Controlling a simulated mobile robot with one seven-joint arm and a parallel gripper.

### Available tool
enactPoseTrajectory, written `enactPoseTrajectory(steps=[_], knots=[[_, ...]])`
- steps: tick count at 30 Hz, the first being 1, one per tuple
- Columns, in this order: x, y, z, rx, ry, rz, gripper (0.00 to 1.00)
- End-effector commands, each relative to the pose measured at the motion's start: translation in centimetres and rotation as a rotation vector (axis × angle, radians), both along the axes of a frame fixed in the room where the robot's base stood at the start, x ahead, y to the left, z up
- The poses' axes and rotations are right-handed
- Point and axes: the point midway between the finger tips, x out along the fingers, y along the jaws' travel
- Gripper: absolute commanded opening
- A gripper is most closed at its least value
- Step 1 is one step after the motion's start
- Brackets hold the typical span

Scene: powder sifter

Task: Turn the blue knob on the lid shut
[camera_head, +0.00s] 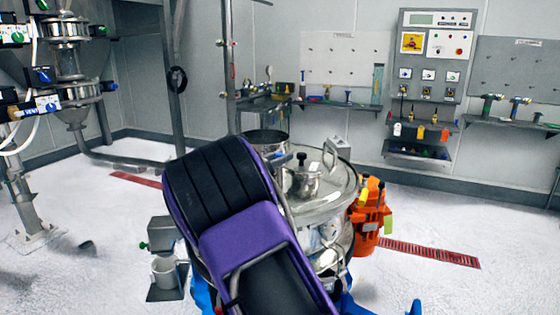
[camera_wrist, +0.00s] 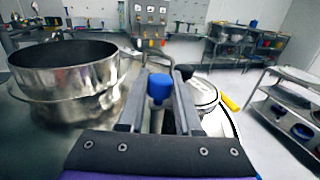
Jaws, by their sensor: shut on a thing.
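The blue knob (camera_wrist: 159,87) shows in the wrist view between the two grey fingers of my gripper (camera_wrist: 162,73). My gripper is shut on it, with one finger on either side. The knob sits upright on a short metal stem, partly hidden by the fingers and my wrist plate. The shiny round lid (camera_head: 335,200) is right of my arm in the head view, with a small metal cap and a dark-topped knob (camera_head: 301,158) on it. In the head view my purple and black arm hides the blue knob and my fingertips.
An open metal cylinder (camera_wrist: 65,85) stands close left of my gripper; its rim also shows behind my arm in the head view (camera_head: 267,137). An orange unit (camera_head: 369,215) stands right of the lid. A shelf rack (camera_wrist: 295,110) is farther right. Free floor lies at right.

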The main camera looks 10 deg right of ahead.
Motion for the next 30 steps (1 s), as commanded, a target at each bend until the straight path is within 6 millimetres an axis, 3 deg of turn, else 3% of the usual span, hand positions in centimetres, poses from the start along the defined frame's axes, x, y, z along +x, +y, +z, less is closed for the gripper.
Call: enactPoseTrajectory(steps=[10, 30], knots=[[-0.19, -0.15, -1.05, 0.003, -0.002, 0.282, 0.0], [-0.06, -0.14, -0.11, 0.001, 0.003, 0.649, 0.0]])
